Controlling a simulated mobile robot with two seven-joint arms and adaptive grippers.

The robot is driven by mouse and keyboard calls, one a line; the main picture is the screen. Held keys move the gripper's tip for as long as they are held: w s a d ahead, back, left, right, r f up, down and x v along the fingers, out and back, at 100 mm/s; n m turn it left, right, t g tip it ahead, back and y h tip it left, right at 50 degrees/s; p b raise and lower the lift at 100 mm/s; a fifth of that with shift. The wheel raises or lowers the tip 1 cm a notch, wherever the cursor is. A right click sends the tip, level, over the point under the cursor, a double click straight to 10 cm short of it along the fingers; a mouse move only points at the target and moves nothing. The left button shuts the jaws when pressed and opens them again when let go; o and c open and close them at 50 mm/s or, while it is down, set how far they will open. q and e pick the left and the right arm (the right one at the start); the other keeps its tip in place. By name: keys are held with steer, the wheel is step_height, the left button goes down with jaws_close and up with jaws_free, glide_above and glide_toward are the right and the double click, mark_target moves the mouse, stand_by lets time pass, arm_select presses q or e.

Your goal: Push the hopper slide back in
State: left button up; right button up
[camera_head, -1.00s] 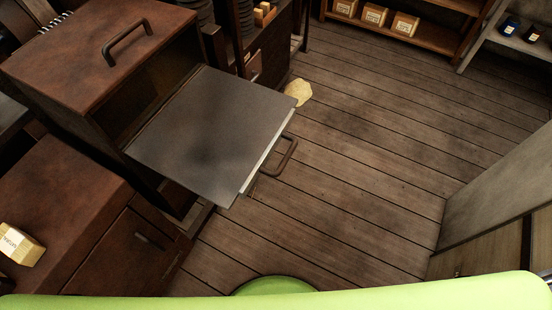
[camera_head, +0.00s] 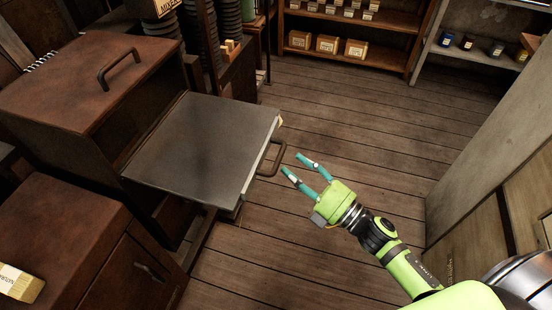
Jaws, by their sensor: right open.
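The hopper slide (camera_head: 203,148) is a flat grey metal plate, pulled out to the right from a brown metal hopper box (camera_head: 70,95). A dark bent handle (camera_head: 279,157) sits on its right front edge. My right gripper (camera_head: 292,163) is open and empty, its two teal fingers pointing toward the upper left. The fingertips are just to the right of the slide's handle in the picture. I cannot tell whether they touch it, but a gap seems to show. My left gripper is not in view.
A brown cabinet (camera_head: 75,235) with a small yellow box (camera_head: 20,284) stands at the lower left. Shelves with boxes (camera_head: 327,44) and jars (camera_head: 470,43) stand at the back. A grey panel (camera_head: 490,130) is at the right. The plank floor between is clear.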

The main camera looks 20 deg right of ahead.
mark_target(279, 157)
steer(key=p+x, duration=0.1)
steer(key=x, duration=0.4)
steer(key=shift+w+a, duration=0.1)
steer(key=shift+w, duration=0.15)
jaws_close()
